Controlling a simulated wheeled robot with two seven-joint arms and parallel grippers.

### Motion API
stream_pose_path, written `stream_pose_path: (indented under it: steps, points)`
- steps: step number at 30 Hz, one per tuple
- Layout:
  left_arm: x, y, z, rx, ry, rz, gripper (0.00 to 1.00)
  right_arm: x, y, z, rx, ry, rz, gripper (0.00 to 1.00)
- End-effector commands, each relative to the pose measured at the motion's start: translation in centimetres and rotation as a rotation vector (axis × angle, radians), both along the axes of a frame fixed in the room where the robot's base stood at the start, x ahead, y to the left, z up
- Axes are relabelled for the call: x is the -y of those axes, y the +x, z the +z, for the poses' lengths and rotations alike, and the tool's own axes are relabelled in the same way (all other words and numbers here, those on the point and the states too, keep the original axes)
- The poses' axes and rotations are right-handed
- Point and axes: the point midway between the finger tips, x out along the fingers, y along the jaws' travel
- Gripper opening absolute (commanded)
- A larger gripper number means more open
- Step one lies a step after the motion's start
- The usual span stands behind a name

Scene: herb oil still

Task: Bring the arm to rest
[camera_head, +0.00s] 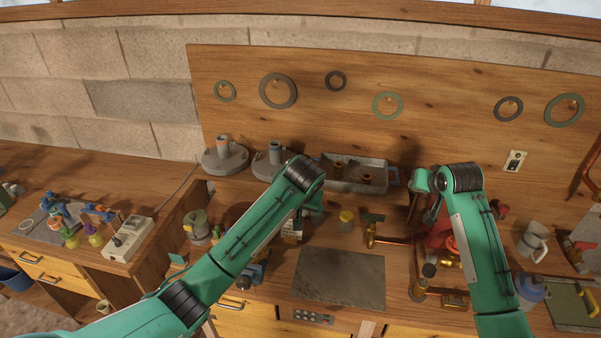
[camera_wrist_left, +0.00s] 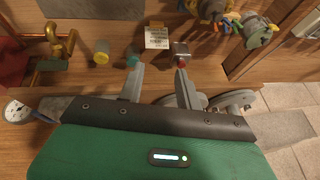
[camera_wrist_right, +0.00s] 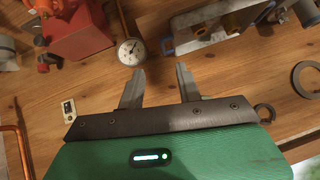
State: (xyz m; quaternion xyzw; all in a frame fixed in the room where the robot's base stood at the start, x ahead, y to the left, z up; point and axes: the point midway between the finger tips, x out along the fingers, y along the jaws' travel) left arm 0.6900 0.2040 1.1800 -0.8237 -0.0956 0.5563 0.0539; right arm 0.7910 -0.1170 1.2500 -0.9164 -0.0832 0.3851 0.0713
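My left arm (camera_head: 240,236) reaches in from the lower left over the bench, and its forearm hides most of its gripper in the head view. In the left wrist view my left gripper (camera_wrist_left: 157,70) has its two fingers apart, with nothing held between them. A small card stand (camera_wrist_left: 157,36) and a small metal piece (camera_wrist_left: 180,48) lie just beyond the fingertips. My right arm (camera_head: 475,250) rises from the lower right, and its gripper is hidden in the head view. In the right wrist view my right gripper (camera_wrist_right: 160,70) is open and empty above the wood.
A dark slab (camera_head: 338,278) lies at the bench's front middle. A grey tray (camera_head: 352,174) stands at the back. Copper pipework and a red body (camera_wrist_right: 75,35) are close to my right arm. A dial gauge (camera_wrist_right: 131,51) is near the right fingertips. A white mug (camera_head: 534,243) stands right.

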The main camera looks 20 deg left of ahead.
Motion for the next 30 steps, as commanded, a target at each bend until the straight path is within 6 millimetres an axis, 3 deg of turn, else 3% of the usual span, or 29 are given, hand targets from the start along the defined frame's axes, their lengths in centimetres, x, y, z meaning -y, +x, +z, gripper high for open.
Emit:
stream_pose_path:
  steps: [13, 17, 23, 30]
  points:
    - [0.0, 0.0, 0.0, 0.0, 0.0, 0.0, 0.35, 0.2, -0.5, 0.4, -0.001, 0.001, 0.0, 0.35]
    - [0.3, -0.8, -0.9, -0.006, -0.008, -0.012, 0.35, 0.2, -1.4, -0.7, -0.011, -0.004, 0.004, 0.35]
    - [1.3, -5.4, -4.8, -0.032, -0.051, -0.076, 0.35, 0.9, -6.6, -6.1, -0.064, -0.028, 0.025, 0.35]
    - [2.0, -13.1, -9.2, -0.056, -0.112, -0.152, 0.35, 2.6, -15.7, -12.5, -0.141, -0.071, 0.049, 0.35]
